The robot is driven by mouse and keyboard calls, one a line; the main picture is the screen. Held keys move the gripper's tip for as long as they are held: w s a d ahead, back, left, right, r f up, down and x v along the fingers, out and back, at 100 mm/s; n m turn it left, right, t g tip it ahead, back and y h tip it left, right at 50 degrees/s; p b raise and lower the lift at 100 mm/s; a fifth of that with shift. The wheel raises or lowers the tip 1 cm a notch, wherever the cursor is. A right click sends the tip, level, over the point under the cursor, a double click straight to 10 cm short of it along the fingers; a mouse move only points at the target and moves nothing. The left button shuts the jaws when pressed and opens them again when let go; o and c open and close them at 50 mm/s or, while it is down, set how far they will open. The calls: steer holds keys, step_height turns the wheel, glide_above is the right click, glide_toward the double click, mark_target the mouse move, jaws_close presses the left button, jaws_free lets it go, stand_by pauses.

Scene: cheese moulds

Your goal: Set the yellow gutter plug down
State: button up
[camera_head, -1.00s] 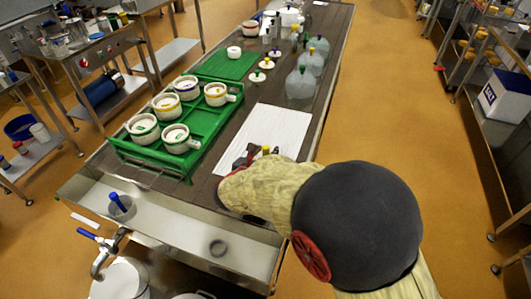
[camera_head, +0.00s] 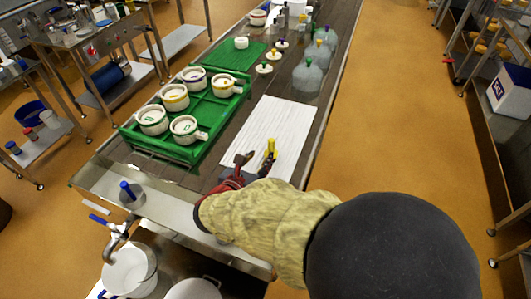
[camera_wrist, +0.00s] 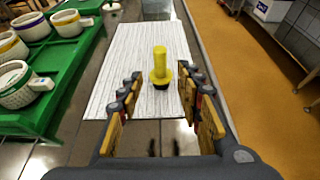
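The yellow gutter plug (camera_head: 270,149) is upright at the near part of the white board (camera_head: 285,118). In the wrist view the plug (camera_wrist: 160,66) has a yellow stem, a wider collar and a dark lower end, which appears to rest on the board. My gripper (camera_wrist: 160,82) is open, with one finger on each side of the plug and a visible gap to both. In the head view my gripper (camera_head: 252,162) is at the board's near edge, and my arm hides part of the area below it.
A green tray (camera_head: 200,108) with several white ringed moulds stands left of the board. Clear jugs (camera_head: 307,76) stand beyond it near the table's right edge. A blue-handled item (camera_head: 130,192) stands in the steel gutter at the near left. The board's far part is clear.

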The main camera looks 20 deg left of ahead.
steer(key=shift+s, duration=0.2)
steer(key=shift+r, duration=0.15)
steer(key=w+d+r+n+y, duration=0.2)
steer(key=w+r+n+y, duration=0.25)
steer(key=r+n, duration=0.4)
steer(key=s+d+r+n+g+y, duration=0.2)
steer(key=d+r+n+g, duration=0.1)
steer(key=d+r+n, duration=0.65)
steer(key=s+d+f+n+g+h, duration=0.2)
steer(key=s+d+f+n, duration=0.1)
steer(key=s+d+n, duration=0.6)
steer(key=s+d+f+n+g+h, duration=0.3)
steer(key=s+d+n, duration=0.6)
steer(key=s+d, duration=0.4)
steer(key=d, duration=0.3)
steer(key=shift+d+f+n, duration=0.3)
steer(key=shift+n, duration=0.1)
